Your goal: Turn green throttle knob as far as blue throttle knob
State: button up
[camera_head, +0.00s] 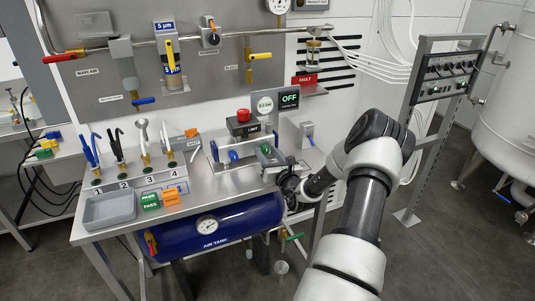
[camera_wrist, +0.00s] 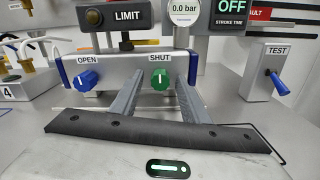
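The green throttle knob (camera_wrist: 160,79) sits under the SHUT label on the front of a grey box with blue ends. Its grip looks about upright. The blue throttle knob (camera_wrist: 87,80) sits left of it under the OPEN label, and its grip looks tilted. In the head view the blue knob (camera_head: 233,156) and green knob (camera_head: 266,149) are small. My gripper (camera_wrist: 158,92) is open, with one finger on each side of the green knob in the wrist view. I cannot tell whether either finger touches it.
A LIMIT box with a red button (camera_head: 243,115) stands behind the knob box. A TEST switch box with a blue lever (camera_wrist: 277,82) is at right. The air tank (camera_head: 215,228) hangs below the table.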

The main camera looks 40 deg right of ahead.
jog(key=p+v, duration=0.1)
jog(key=v, duration=1.6)
jog(key=shift+s+a, duration=0.15)
jog(key=shift+s, duration=0.05)
